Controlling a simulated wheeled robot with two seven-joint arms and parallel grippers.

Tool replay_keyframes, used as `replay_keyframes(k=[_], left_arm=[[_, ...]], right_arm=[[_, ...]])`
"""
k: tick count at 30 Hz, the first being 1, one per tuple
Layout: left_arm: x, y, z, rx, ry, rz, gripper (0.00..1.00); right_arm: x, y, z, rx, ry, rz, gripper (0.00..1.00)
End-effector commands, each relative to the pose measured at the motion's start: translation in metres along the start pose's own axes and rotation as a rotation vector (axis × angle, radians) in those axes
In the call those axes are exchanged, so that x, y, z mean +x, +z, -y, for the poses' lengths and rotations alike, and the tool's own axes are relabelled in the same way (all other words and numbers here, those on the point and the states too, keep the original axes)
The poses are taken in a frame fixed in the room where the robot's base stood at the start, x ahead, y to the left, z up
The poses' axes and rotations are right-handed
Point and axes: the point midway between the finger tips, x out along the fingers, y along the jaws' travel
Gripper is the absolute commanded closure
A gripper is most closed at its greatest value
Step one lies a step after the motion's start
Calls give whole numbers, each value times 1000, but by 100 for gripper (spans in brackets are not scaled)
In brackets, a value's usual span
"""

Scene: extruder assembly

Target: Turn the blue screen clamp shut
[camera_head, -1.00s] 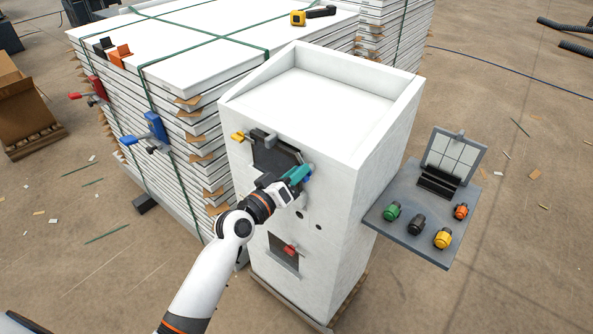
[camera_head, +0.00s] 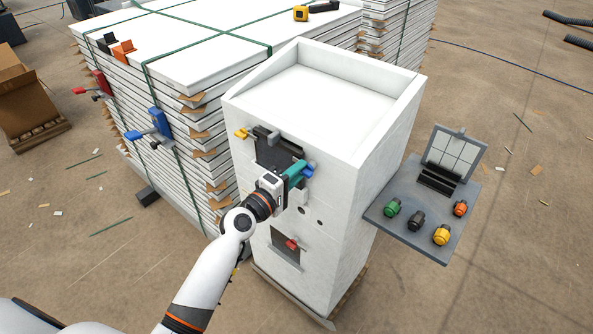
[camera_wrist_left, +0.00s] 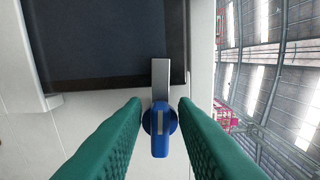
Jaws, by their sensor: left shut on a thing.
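The blue screen clamp (camera_head: 308,172) is at the right edge of the dark screen (camera_head: 277,153) on the front of the white cabinet. In the left wrist view the clamp's blue knob (camera_wrist_left: 160,142) lies between the teal fingers, and its grey metal bar (camera_wrist_left: 161,78) points up over the screen's edge (camera_wrist_left: 105,45). My left gripper (camera_head: 301,172) is shut on the clamp; it also shows in the left wrist view (camera_wrist_left: 160,112). The fingers partly hide the clamp in the head view. My right gripper is not in view.
A yellow clamp (camera_head: 241,134) sits at the screen's upper left. A red knob (camera_head: 292,245) is in the lower opening. A side shelf (camera_head: 432,245) holds several coloured knobs. Stacked white panels (camera_head: 190,60) with red and blue clamps stand behind to the left.

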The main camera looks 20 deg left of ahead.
Motion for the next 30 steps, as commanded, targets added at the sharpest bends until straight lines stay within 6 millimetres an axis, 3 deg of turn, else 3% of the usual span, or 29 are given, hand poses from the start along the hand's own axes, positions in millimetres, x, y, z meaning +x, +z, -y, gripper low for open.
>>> replay_keyframes(k=[22,23,30], left_arm=[[0,0,-2,-81,1,0,97],[0,0,-2,-81,1,0,70],[0,0,-2,-81,1,0,66]], right_arm=[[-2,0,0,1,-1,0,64],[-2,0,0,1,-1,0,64],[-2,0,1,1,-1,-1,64]])
